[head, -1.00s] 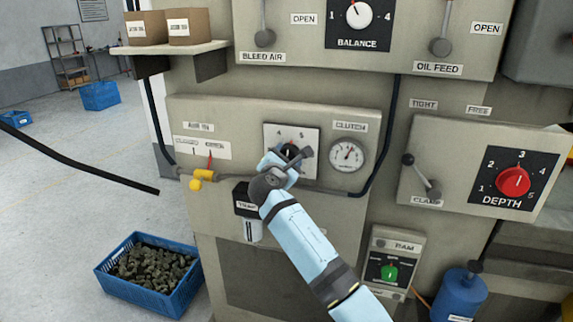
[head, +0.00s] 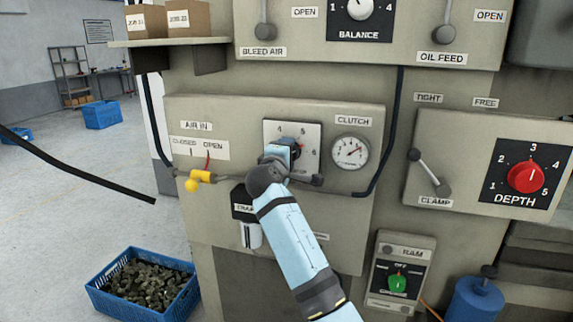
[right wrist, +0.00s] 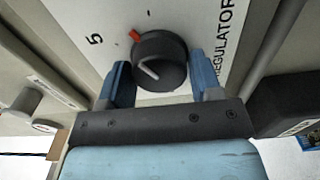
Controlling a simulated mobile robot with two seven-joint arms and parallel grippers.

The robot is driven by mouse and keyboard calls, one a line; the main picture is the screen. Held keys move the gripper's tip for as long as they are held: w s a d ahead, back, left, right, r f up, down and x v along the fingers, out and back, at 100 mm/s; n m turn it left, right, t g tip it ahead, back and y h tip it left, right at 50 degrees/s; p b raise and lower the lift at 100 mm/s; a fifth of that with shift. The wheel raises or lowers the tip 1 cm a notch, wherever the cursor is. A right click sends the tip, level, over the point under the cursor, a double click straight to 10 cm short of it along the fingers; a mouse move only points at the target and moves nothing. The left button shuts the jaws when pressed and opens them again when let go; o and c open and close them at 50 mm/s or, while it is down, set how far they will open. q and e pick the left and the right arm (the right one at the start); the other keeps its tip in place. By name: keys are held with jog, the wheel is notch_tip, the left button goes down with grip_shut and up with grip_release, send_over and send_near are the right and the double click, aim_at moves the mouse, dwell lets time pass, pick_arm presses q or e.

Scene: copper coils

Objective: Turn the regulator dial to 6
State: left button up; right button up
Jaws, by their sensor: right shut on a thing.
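The regulator dial (right wrist: 170,48) is a black round knob with a white line and a red mark at its edge, on a white plate (head: 312,133) printed with numbers. My right gripper (right wrist: 160,76) is shut on the knob, with one blue finger on each side. In the right wrist view the red mark points up and left, and a printed 5 stands to its left. In the head view my right gripper (head: 290,148) covers most of the dial; 4 and 5 show above it, but the exact setting is hidden. My left gripper is not in view.
A round gauge (head: 350,151) under the CLUTCH label sits right of the dial. A yellow air valve (head: 199,177) is at the left. The clamp lever (head: 430,172) and red DEPTH knob (head: 525,177) are farther right. A blue crate (head: 110,303) stands on the floor.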

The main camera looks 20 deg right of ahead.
jog(key=m+b, duration=0.4)
jog(key=m, duration=0.1)
jog(key=shift+m, duration=0.3)
dwell(0.5)
jog(key=o, duration=0.9)
